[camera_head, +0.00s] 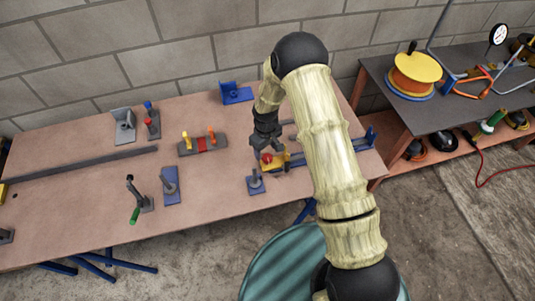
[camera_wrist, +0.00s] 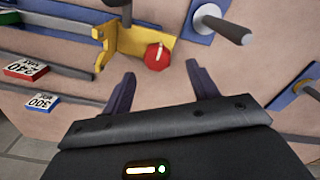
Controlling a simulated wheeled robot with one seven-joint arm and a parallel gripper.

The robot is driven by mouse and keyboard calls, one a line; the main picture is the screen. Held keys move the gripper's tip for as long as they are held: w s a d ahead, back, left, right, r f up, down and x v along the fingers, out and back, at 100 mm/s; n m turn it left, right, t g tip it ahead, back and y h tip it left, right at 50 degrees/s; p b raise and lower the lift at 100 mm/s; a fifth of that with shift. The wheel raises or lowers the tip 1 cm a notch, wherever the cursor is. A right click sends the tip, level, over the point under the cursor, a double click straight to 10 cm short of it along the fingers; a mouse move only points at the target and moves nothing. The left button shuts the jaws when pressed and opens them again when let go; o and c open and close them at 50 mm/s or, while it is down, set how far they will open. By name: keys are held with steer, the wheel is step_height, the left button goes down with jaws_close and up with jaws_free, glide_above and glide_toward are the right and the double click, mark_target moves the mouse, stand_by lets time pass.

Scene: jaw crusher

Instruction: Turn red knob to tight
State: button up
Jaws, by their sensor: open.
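The red knob (camera_wrist: 157,57) sits on a yellow bracket (camera_wrist: 135,43) in the wrist view, with a small pale mark on its face. In the head view the red knob (camera_head: 267,158) shows small, just below my gripper (camera_head: 265,148). In the wrist view my gripper (camera_wrist: 158,85) is open and empty, its two dark fingers spread wide. The knob lies between the finger lines but beyond the tips, apart from both. The knob's far side and the bracket's underside are hidden.
A blue plate with a grey upright post (camera_wrist: 222,28) stands right of the knob in the wrist view. Blocks marked 240 (camera_wrist: 25,68) and 300 (camera_wrist: 40,101) lie at left. A bench (camera_head: 85,215) holds several fixtures. A second table (camera_head: 430,110) carries an orange reel (camera_head: 414,72).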

mark_target(267, 156)
steer(key=shift+w+d+f+p, duration=0.15)
steer(key=shift+f+p, duration=0.3)
steer(key=shift+f, duration=1.9)
